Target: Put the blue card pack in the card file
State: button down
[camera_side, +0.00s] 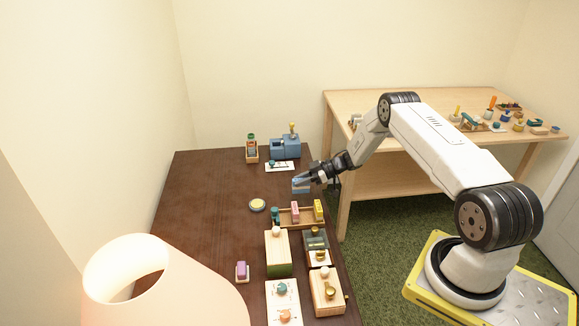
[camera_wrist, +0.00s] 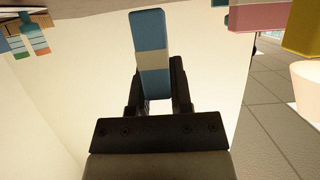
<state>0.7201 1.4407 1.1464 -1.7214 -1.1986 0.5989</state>
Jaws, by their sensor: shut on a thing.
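The blue card pack (camera_side: 301,186), blue with a pale band, is held in the jaws of my gripper (camera_side: 308,180) above the dark table. In the wrist view the blue card pack (camera_wrist: 150,30) stands out beyond my gripper (camera_wrist: 157,78), whose two black fingers close on its sides. Just below it in the side view is a low wooden tray (camera_side: 286,225), which looks like the card file, holding a teal, a pink (camera_side: 295,211) and a yellow (camera_side: 318,209) block. The held pack is apart from the tray.
Wooden boxes with knobs (camera_side: 278,257) stand in front of the tray. Blue containers (camera_side: 285,146) and a small rack (camera_side: 252,152) stand behind. A lampshade (camera_side: 150,285) fills the near left.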

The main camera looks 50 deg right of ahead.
aim_at(301, 187)
jog(key=shift+w+f, duration=0.2)
jog(key=shift+f, duration=1.35)
jog(key=shift+f, duration=0.2)
jog(key=c, duration=0.5)
grip_release()
jog(key=shift+c, duration=0.2)
jog(key=shift+d, duration=0.1)
jog(key=shift+v, duration=3.9)
